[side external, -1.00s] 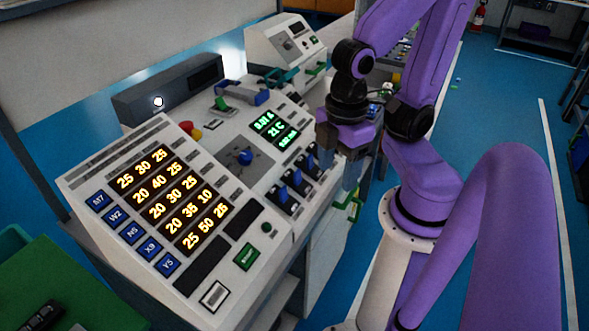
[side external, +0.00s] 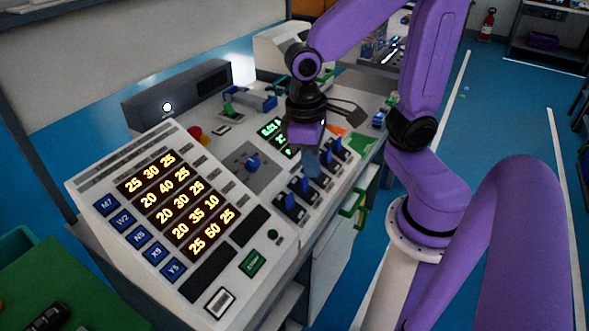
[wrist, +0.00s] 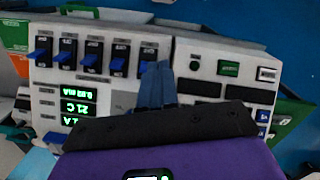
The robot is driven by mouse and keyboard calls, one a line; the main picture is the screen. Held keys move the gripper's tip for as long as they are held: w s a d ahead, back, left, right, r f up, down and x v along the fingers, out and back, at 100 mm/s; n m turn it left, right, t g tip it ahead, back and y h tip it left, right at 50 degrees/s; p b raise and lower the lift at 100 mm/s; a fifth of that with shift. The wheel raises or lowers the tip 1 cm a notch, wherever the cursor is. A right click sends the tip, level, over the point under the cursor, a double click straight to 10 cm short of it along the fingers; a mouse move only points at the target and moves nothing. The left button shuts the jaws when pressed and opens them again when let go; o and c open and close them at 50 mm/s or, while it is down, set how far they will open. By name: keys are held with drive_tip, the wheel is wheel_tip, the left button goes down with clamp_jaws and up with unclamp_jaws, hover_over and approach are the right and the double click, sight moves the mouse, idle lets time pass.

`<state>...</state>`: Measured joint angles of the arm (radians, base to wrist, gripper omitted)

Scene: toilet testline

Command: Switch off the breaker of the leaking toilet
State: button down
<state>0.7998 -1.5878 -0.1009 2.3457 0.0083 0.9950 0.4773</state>
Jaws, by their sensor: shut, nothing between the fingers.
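A row of several breakers with blue levers (side external: 288,203) is set in the sloped white panel (side external: 278,236). In the wrist view, the row runs along the top, with the leftmost lever (wrist: 40,54) clear of my fingers. My gripper (side external: 312,173) is shut and empty, over the breaker row, and hides part of it. In the wrist view, my gripper's fingertips (wrist: 158,70) are right beside the rightmost breaker lever (wrist: 145,66); I cannot tell whether they touch. No toilet is recognisable, and the breaker labels are too small to read.
An orange number display (side external: 178,205) has blue label keys on its left. A green readout (wrist: 78,107) sits near the breakers, partly hidden in the side view. A blue knob (side external: 253,162), red button (side external: 195,133) and green button (side external: 251,263) are also on the panel.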

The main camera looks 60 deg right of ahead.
drive_tip(key=w+d+f+m+g, duration=0.1)
drive_tip(key=w+d+m+g, duration=0.15)
drive_tip(key=w+m, duration=0.65)
drive_tip(key=m, duration=1.1)
approach(304, 183)
drive_tip(key=w+r, duration=0.3)
drive_tip(key=w, duration=0.1)
drive_tip(key=shift+w+d+f+m+g+y, duration=0.1)
drive_tip(key=shift+d+f+m+g+y, duration=0.1)
drive_tip(key=shift+d+m+g, duration=0.15)
drive_tip(key=shift+w+d+f+m+g+y, duration=0.1)
drive_tip(key=shift+d+f+m+g+y, duration=0.1)
drive_tip(key=shift+d+m, duration=0.25)
drive_tip(key=shift+a, duration=0.1)
drive_tip(key=x, duration=1)
drive_tip(key=shift+s, duration=0.1)
